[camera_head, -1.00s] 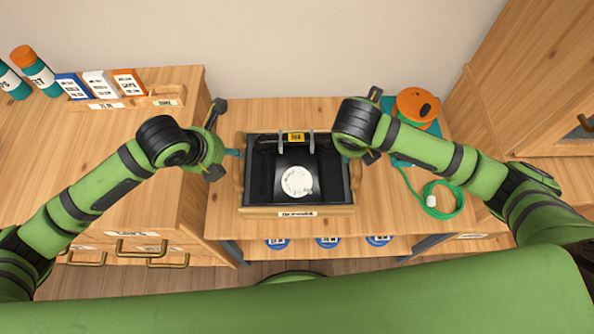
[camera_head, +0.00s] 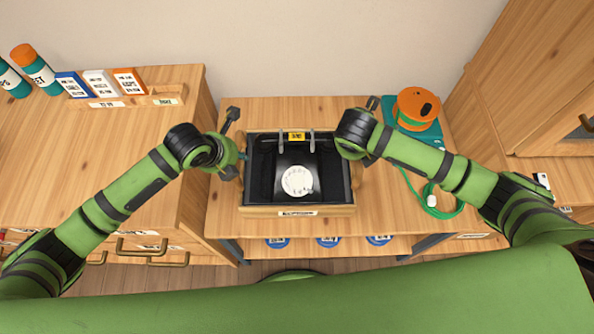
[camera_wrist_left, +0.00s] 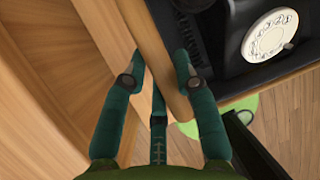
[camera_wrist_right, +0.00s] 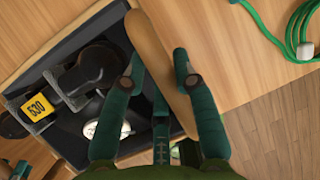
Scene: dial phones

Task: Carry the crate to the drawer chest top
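The crate (camera_head: 262,211), a wooden-edged box with a dark inside, sits on the middle bench. A black dial phone (camera_head: 297,160) with a white dial lies in it. My left gripper (camera_head: 240,157) is at the crate's left side; in the left wrist view its open fingers (camera_wrist_left: 160,62) straddle the wooden side bar (camera_wrist_left: 150,45). My right gripper (camera_wrist_right: 159,62) is open around the opposite bar (camera_wrist_right: 150,45); in the head view my own wrist hides its fingers. The drawer chest top (camera_head: 100,145) is at the left, mostly bare.
On the chest's back edge stand several small boxes (camera_head: 98,84) in a wooden rack, and bottles (camera_head: 35,68). Right of the crate lie an orange reel (camera_head: 417,104) and a green cord (camera_head: 445,210). Blue round items (camera_head: 327,241) sit on the shelf below. A wooden cabinet (camera_head: 535,80) is at the right.

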